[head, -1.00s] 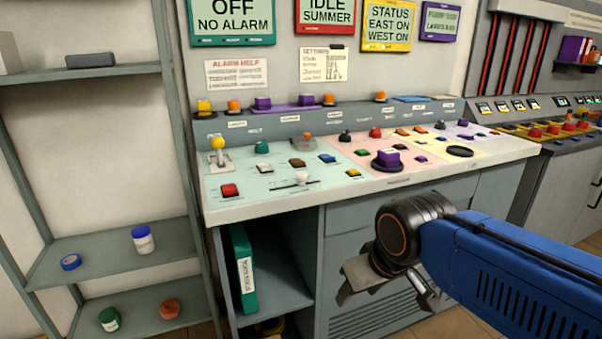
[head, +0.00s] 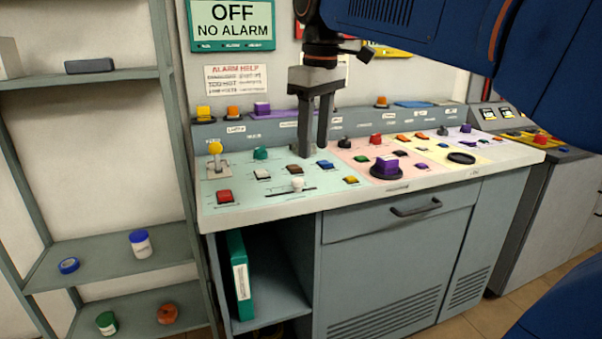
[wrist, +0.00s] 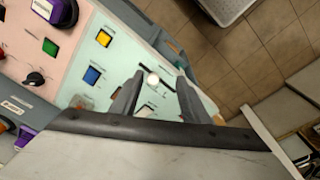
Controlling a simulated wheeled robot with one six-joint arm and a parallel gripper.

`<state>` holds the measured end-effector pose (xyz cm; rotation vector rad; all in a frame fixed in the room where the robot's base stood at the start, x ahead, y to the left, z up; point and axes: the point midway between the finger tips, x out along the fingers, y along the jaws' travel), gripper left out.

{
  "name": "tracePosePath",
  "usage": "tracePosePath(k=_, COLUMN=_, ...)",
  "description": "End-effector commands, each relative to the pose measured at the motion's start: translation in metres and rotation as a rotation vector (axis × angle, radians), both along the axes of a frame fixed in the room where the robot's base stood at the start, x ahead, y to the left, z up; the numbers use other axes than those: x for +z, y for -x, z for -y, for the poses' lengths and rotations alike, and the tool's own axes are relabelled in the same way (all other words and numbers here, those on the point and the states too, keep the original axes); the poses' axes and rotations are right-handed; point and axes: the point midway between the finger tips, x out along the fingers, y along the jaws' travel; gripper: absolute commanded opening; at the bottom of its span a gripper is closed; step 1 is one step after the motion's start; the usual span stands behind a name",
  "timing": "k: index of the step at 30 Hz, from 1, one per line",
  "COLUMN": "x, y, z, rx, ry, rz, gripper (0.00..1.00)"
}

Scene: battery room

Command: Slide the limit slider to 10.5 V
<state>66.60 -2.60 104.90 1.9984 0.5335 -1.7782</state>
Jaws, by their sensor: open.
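The limit slider appears to be the white knob (head: 297,184) on a dark slot near the front edge of the pale green panel (head: 255,198). The knob stands around the middle of the slot. In the wrist view the white knob (wrist: 153,80) shows between my two fingers, nearer the left one. My gripper (head: 313,150) points down, open and empty, over the green panel. In the head view its fingertips look higher and farther back than the knob, with a visible gap. The scale marks are too small to read, so I cannot tell the voltage.
A yellow-topped lever (head: 215,150) stands at the panel's left. A red button (head: 225,196), a blue button (head: 325,164) and a yellow button (head: 350,180) surround the slider. A purple knob (head: 387,164) sits on the pink panel. A shelf rack (head: 110,258) stands left of the console.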

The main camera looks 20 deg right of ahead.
Motion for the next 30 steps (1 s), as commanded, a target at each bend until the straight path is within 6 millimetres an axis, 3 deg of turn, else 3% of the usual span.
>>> tracePosePath(k=1, x=0.013, y=-0.013, z=-0.005, rx=0.032, ry=0.004, rz=-0.016, gripper=0.42)
tracePosePath(k=6, x=0.050, y=-0.040, z=-0.017, rx=0.136, ry=0.017, rz=-0.070, gripper=0.42)
tracePosePath(k=14, x=0.072, y=-0.057, z=-0.025, rx=0.212, ry=0.024, rz=-0.111, gripper=0.42)
tracePosePath(k=20, x=0.060, y=-0.058, z=-0.025, rx=0.217, ry=0.024, rz=-0.113, gripper=0.42)
tracePosePath(k=30, x=0.002, y=-0.057, z=-0.025, rx=0.216, ry=0.024, rz=-0.114, gripper=0.42)
